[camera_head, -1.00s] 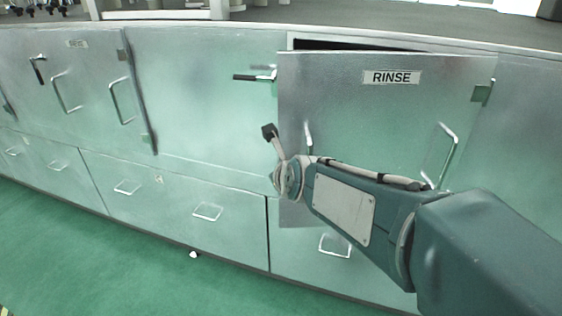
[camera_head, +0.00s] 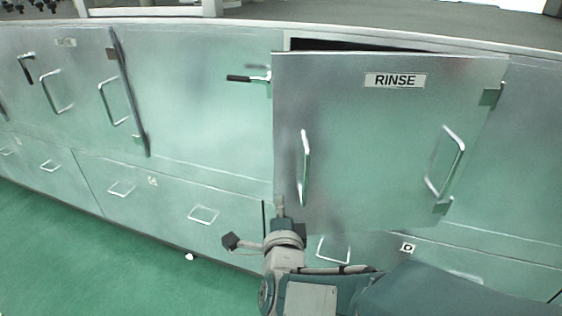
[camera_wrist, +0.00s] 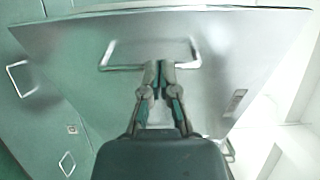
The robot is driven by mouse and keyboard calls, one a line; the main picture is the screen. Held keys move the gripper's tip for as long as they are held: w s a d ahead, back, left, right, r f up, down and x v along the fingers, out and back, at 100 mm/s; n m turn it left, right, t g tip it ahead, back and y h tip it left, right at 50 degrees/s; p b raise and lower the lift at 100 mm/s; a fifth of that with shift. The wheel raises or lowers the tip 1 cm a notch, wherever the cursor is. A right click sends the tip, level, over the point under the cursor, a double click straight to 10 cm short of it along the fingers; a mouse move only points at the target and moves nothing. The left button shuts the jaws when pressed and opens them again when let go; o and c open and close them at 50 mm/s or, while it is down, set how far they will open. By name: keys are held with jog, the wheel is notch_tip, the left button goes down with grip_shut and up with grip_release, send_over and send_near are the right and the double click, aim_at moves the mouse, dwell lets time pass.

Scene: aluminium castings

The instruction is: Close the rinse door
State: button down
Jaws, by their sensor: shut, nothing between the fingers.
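The rinse door (camera_head: 375,140) is a metal panel labelled RINSE (camera_head: 394,80). It stands ajar, swung out from the cabinet, with a dark gap along its top edge. Its hinges are on the right and a vertical bar handle (camera_head: 305,168) is near its free left edge. My gripper (camera_head: 280,205) is just below that handle, in front of the door's lower left corner. In the wrist view my gripper (camera_wrist: 158,68) is shut and empty, its fingertips close to the door handle (camera_wrist: 107,55). I cannot tell whether they touch the door.
A latch lever with a black grip (camera_head: 245,78) sticks out left of the door. Another cabinet door (camera_head: 70,85) at the left has two handles. A worktop (camera_head: 330,14) runs above.

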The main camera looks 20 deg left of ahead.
aim_at(278, 162)
jog(key=x, duration=1.2)
jog(key=shift+w+f, duration=0.1)
jog(key=shift+w, duration=0.1)
jog(key=shift+w, duration=0.1)
